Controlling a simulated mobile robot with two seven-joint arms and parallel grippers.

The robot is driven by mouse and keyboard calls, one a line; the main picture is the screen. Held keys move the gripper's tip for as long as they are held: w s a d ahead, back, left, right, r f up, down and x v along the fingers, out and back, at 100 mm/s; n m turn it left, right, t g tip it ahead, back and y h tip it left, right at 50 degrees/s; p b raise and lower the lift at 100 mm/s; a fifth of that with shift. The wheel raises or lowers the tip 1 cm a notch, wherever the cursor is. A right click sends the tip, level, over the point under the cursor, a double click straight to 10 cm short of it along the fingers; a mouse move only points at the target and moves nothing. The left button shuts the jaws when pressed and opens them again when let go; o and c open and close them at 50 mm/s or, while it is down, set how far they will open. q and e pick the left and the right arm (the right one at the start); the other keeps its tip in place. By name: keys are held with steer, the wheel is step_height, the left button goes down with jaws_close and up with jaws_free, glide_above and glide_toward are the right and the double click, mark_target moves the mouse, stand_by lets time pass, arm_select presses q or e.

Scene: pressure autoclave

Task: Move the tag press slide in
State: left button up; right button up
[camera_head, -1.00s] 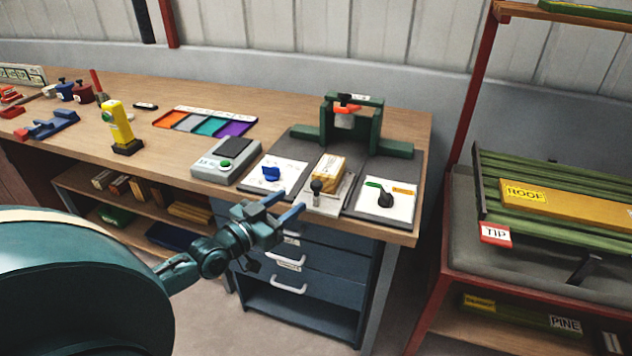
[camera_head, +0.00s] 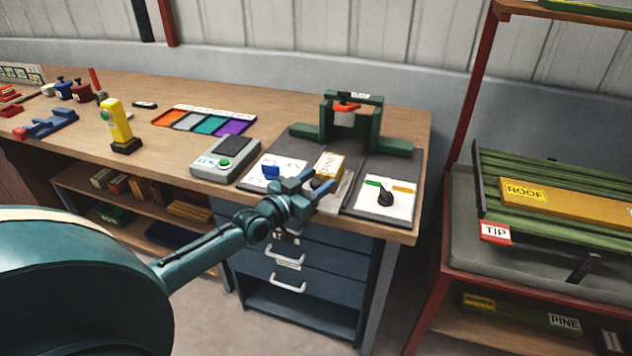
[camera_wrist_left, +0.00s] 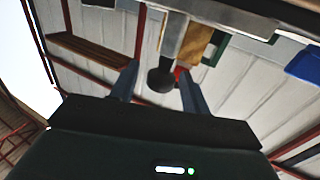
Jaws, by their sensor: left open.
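The tag press (camera_head: 352,122) is a dark green frame with a red-orange part, at the back of the bench's right end. In front of it, the slide (camera_head: 342,187) is a light plate carrying a tan block (camera_head: 329,165), which also shows in the left wrist view (camera_wrist_left: 196,42). The slide's dark round knob (camera_wrist_left: 160,80) lies between the fingers of my left gripper (camera_head: 318,181). In the left wrist view, the gripper (camera_wrist_left: 158,86) is open with gaps beside the knob. The fingers partly hide the knob in the head view. My right gripper is out of view.
A blue handle (camera_head: 271,171) on a white card stands left of the slide, and a black knob (camera_head: 386,192) on another card stands right. A grey device with a green button (camera_head: 225,158) sits further left. Drawers (camera_head: 290,262) are below the bench edge.

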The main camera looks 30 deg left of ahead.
arm_select(q)
steer(key=shift+c, duration=0.6)
steer(key=c, duration=0.9)
jaws_close()
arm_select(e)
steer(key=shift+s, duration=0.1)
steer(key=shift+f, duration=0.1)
